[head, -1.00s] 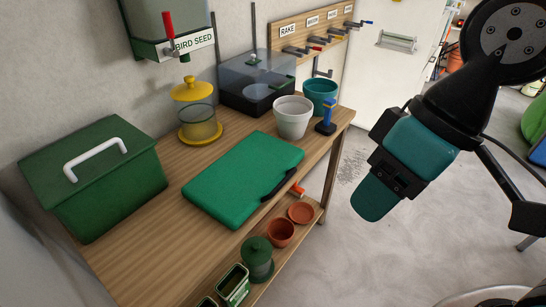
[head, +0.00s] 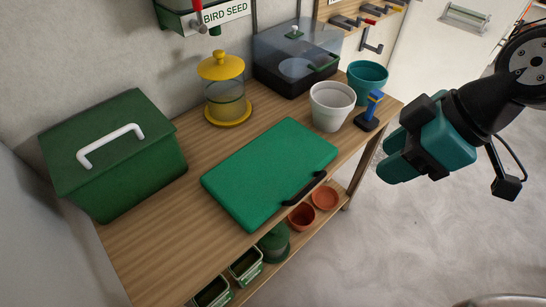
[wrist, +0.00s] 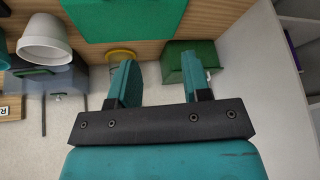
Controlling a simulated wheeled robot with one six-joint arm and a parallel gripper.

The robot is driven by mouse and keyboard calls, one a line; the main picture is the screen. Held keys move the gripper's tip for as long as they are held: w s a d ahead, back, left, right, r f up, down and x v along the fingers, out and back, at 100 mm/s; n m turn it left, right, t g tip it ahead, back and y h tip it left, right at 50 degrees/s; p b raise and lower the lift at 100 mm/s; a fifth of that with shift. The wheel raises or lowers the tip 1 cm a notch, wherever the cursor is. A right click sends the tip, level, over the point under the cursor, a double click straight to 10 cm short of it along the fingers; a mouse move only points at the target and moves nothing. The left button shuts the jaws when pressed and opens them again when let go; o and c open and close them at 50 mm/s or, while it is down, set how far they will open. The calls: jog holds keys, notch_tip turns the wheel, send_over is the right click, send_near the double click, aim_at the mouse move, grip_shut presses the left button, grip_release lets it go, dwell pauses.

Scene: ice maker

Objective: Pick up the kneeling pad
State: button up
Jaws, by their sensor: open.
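The kneeling pad (head: 268,172) is a flat green slab with a black handle (head: 304,188) on its front right edge. It lies flat on the wooden bench, with the handle at the bench's front edge. My gripper (head: 388,160) is teal and black, to the right of the bench and apart from the pad. In the wrist view my gripper (wrist: 160,85) is open with nothing between its two fingers. Part of the pad (wrist: 120,18) shows at the top of the wrist view.
A white pot (head: 331,106), a teal pot (head: 366,82) and a blue-handled tool (head: 369,110) stand behind the pad's right end. A yellow feeder (head: 226,92) and a green box (head: 112,155) stand left. Terracotta pots (head: 301,216) sit on the lower shelf. Floor to the right is clear.

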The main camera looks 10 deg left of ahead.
jog(key=w+f+n+p, duration=0.2)
jog(key=w+f+n, duration=0.15)
jog(key=n, duration=0.25)
jog(key=n+t, duration=0.3)
jog(key=n, duration=0.5)
send_near(321, 177)
jog(key=p+x, duration=0.5)
jog(key=x, duration=0.5)
jog(key=shift+w+a+f, duration=0.1)
jog(key=shift+f, duration=0.25)
grip_shut()
